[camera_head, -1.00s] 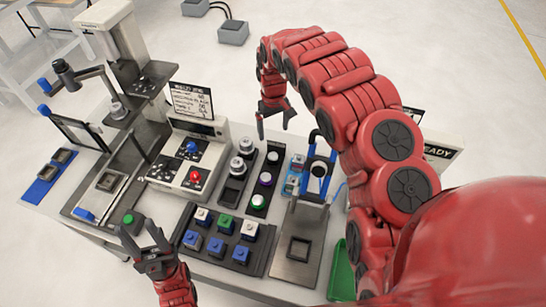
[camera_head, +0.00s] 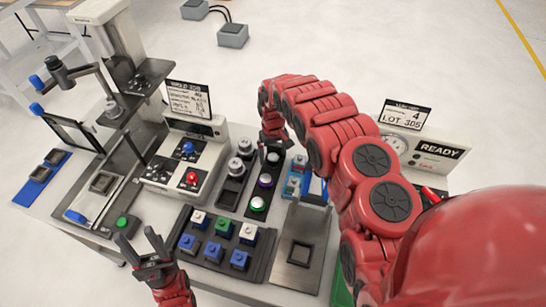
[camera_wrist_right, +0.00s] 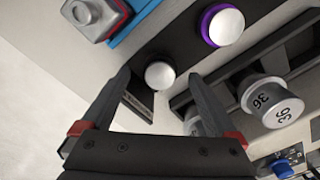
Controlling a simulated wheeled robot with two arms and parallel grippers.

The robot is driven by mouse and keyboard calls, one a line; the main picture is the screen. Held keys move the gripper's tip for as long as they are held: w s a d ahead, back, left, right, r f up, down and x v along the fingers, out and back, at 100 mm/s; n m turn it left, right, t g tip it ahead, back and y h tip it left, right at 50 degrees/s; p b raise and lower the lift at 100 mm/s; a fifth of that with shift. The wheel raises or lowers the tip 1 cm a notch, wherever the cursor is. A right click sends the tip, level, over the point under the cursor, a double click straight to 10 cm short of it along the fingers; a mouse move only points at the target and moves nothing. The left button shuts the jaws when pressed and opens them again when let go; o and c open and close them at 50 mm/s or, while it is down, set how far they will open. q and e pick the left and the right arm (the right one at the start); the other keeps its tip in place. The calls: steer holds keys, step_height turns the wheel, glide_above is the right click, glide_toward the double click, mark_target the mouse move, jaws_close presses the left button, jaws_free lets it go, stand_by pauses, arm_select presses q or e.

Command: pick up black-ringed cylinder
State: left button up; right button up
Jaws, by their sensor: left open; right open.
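The black-ringed cylinder (camera_head: 273,158) has a pale silver top and stands at the far end of a narrow black tray. In the right wrist view the cylinder (camera_wrist_right: 159,75) appears between my fingertips, not gripped; its dark ring blends with the tray. My right gripper (camera_head: 272,142) is open just above it; the right wrist view shows both fingers (camera_wrist_right: 159,85) spread. A purple-ringed cylinder (camera_head: 265,180) and a green-ringed one (camera_head: 258,203) stand in line in the same tray. My left gripper (camera_head: 142,246) is open and empty near the front left of the table.
A neighbouring rack holds grey cylinders (camera_head: 236,167), also close to my right finger in the wrist view (camera_wrist_right: 272,100). A blue fixture (camera_head: 296,184) stands to the right. A tray of blue, white and green blocks (camera_head: 216,250) lies in front.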

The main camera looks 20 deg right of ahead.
mark_target(273, 157)
steer(key=shift+f, duration=1)
jaws_close()
steer(key=shift+r, duration=0.15)
steer(key=shift+r, duration=0.45)
step_height(273, 157, up, 6)
steer(key=b, duration=0.3)
steer(key=shift+r+p, duration=0.65)
steer(key=shift+r, duration=0.3)
steer(key=shift+r+p, duration=0.5)
steer(key=shift+r, duration=0.05)
